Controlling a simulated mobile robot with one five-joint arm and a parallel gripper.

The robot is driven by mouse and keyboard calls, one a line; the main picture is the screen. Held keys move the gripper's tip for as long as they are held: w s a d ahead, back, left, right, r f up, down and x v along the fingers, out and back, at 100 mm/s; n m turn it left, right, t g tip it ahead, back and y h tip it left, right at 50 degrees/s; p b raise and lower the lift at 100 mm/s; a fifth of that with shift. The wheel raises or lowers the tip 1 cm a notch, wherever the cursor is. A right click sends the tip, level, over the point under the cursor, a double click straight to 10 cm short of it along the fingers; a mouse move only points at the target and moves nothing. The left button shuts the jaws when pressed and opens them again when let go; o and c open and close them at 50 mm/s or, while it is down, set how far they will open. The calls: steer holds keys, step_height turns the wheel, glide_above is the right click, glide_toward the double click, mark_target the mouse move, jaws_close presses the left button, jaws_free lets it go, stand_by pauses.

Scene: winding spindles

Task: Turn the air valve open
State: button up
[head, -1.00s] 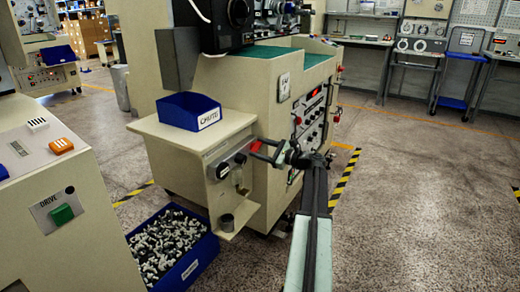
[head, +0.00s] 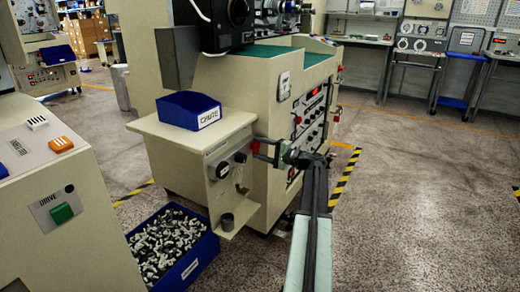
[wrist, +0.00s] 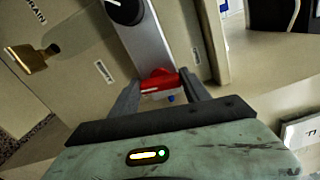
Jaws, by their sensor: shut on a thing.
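The red valve handle (head: 255,148) sits on the side of the cream machine, at the right end of the panel under the shelf. In the wrist view the red handle (wrist: 160,82) lies between the two grey fingers, at the end of a grey metal strip. My gripper (head: 258,150) reaches it from the right and is shut on it. The gripper also shows in the wrist view (wrist: 162,92), with a finger on each side of the handle. The fingers partly cover the handle in the head view.
A round dark knob (head: 240,157) is left of the handle. A brass fitting (wrist: 28,58) is near a DRAIN label. A blue CHUTE bin (head: 190,112) sits on the shelf above. A blue crate of parts (head: 205,250) stands below. Floor at right is clear.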

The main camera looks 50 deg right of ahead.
steer(key=shift+s+f+n, duration=0.1)
steer(key=shift+n, duration=0.8)
steer(key=o, duration=1.4)
steer(key=v, duration=0.7)
steer(key=shift+s+d, duration=0.1)
steer(key=shift+s, duration=0.3)
